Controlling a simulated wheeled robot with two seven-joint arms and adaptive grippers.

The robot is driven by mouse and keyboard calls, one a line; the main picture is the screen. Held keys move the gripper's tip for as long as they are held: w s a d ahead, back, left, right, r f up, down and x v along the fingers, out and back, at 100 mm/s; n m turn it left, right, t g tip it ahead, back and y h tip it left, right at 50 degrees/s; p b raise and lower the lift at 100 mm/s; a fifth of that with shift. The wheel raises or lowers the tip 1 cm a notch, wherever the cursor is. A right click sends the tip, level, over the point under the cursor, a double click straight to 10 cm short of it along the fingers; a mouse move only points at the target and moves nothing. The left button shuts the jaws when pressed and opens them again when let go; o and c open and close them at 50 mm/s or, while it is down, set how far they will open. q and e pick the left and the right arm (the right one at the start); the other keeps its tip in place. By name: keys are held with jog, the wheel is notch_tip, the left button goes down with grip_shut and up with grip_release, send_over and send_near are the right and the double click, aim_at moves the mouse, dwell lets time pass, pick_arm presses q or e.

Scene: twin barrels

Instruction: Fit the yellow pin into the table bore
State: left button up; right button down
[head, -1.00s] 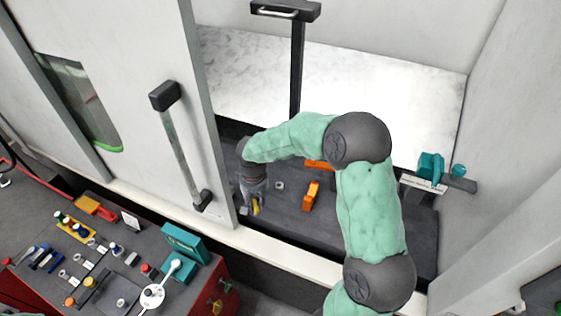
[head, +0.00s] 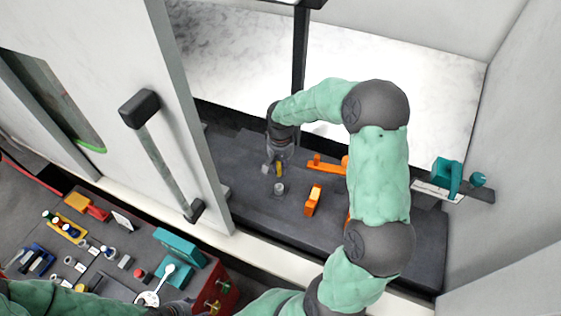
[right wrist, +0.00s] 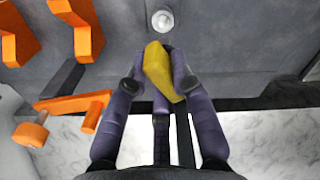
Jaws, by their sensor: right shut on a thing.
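The yellow pin (head: 279,169) is in my right gripper (head: 273,170), held over the dark table (head: 250,205) inside the machine. In the right wrist view the pin (right wrist: 159,70) sits tilted between the two purple fingertips (right wrist: 162,75), which are shut on it. A small pale round fitting (head: 279,188), which looks like the table bore, is just in front of the pin and apart from it. It also shows in the right wrist view (right wrist: 162,20), beyond the pin's far end. Whether its hole is open is too small to tell.
Orange blocks (head: 313,199) and an orange bracket (head: 325,165) stand right of the fitting. The sliding door (head: 185,110) with its handle bar is at left. A teal clamp (head: 447,175) is at right. A bench with several small parts (head: 100,245) is at lower left.

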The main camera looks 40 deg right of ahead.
aim_at(280, 175)
jog(key=shift+w+d+f, duration=0.15)
jog(key=shift+f, duration=0.05)
jog(key=shift+f+b, duration=0.55)
jog(key=shift+b, duration=0.1)
jog(key=shift+f+b, duration=1.7)
jog(key=shift+f, duration=0.55)
jog(key=shift+b, duration=0.3)
jog(key=shift+f+b, duration=1.6)
jog(key=shift+f, duration=0.45)
jog(key=c, duration=1)
grip_release()
jog(key=shift+r, duration=0.15)
notch_tip(280, 175, up, 12)
jog(key=shift+f, duration=0.1)
